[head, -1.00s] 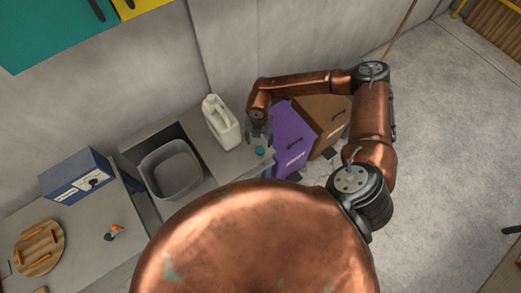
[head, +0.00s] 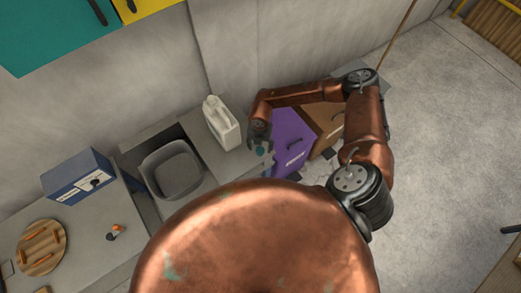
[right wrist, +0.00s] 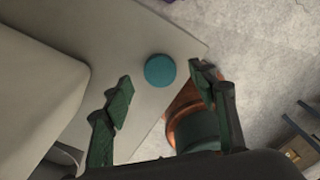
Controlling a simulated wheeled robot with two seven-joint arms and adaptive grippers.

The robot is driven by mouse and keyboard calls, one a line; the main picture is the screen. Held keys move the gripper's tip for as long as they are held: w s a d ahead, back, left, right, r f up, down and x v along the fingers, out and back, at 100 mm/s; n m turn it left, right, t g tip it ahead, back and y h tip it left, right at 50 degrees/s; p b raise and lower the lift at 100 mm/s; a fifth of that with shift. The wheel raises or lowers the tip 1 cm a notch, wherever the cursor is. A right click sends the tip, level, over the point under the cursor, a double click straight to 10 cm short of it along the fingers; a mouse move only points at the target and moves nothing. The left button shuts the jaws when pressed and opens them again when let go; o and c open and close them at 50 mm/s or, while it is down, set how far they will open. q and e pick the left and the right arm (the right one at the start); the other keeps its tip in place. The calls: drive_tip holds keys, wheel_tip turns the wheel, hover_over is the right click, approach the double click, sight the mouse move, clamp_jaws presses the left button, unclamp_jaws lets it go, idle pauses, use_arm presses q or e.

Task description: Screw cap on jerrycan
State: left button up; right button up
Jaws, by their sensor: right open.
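The white jerrycan (head: 221,124) stands upright on the grey counter, left of my right gripper; its pale side fills the left of the right wrist view (right wrist: 35,85). The teal cap (right wrist: 160,70) lies on the counter near its corner. In the head view the cap (head: 259,151) shows small beside the fingers. My right gripper (head: 261,146) is open and empty above the counter. In the right wrist view its fingertips (right wrist: 160,72) stand apart, with the cap seen between them. I cannot tell the height left between fingers and cap. My left gripper is not in view.
A grey sink basin (head: 172,170) lies left of the jerrycan. A blue box (head: 82,178) and a round wooden board (head: 41,247) stand on the counter further left.

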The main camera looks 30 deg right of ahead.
sight(260, 151)
drive_tip(key=shift+f, duration=1.1)
drive_tip(key=shift+c, duration=0.4)
drive_tip(key=c, duration=0.7)
